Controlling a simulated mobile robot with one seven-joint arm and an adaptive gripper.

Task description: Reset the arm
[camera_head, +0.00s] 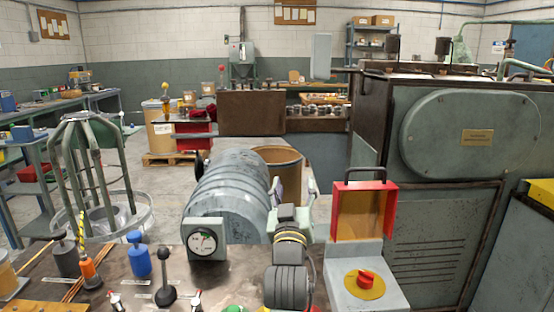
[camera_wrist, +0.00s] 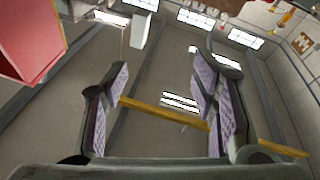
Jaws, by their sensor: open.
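My gripper (camera_head: 293,187) stands upright in the middle of the head view, above the front bench, with its fingers pointing up. It is open, and I see nothing between the fingers. In the wrist view my gripper (camera_wrist: 160,88) shows two spread fingers with purple ribbed pads, with the ceiling behind them. My dark, ribbed arm links rise below it at the lower middle of the head view.
A red open cover (camera_head: 364,212) stands close right of my gripper, behind a red knob (camera_head: 366,278) on a yellow disc. A dial gauge (camera_head: 203,242) and a ribbed grey drum (camera_head: 228,190) are to the left. A large green machine (camera_head: 440,190) fills the right.

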